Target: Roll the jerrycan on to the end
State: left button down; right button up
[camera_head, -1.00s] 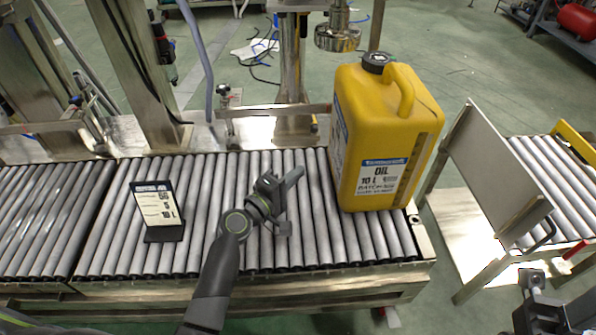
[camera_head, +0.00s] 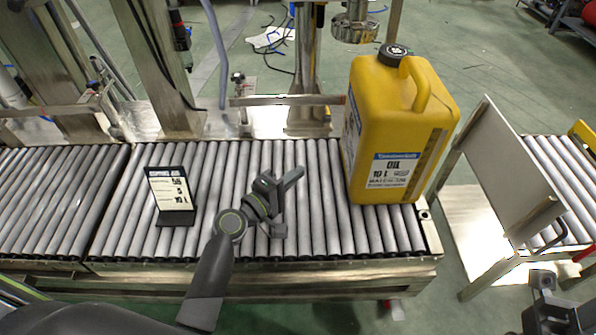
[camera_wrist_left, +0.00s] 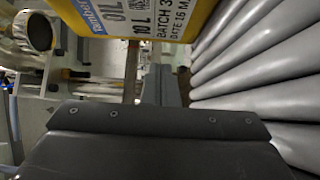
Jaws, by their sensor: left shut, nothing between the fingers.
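The yellow jerrycan (camera_head: 425,130) stands upright on the right end of the roller conveyor (camera_head: 313,215), its black cap up and oil label facing me. It also shows at the top of the left wrist view (camera_wrist_left: 185,12). My left gripper (camera_head: 292,178) is shut and empty, low over the rollers to the left of the jerrycan. In the head view a gap shows between its fingertips and the jerrycan. My right gripper (camera_head: 545,290) shows only partly at the lower right, away from the conveyor; its jaws cannot be made out.
A small black stand with a printed card (camera_head: 172,190) is on the rollers at left. A metal rail (camera_head: 285,100) runs behind. Past the conveyor's right end are a floor gap, an upright pale panel (camera_head: 505,165) and another roller section (camera_head: 560,175).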

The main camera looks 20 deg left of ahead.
pick_arm(q)
jog(key=shift+v, duration=1.3)
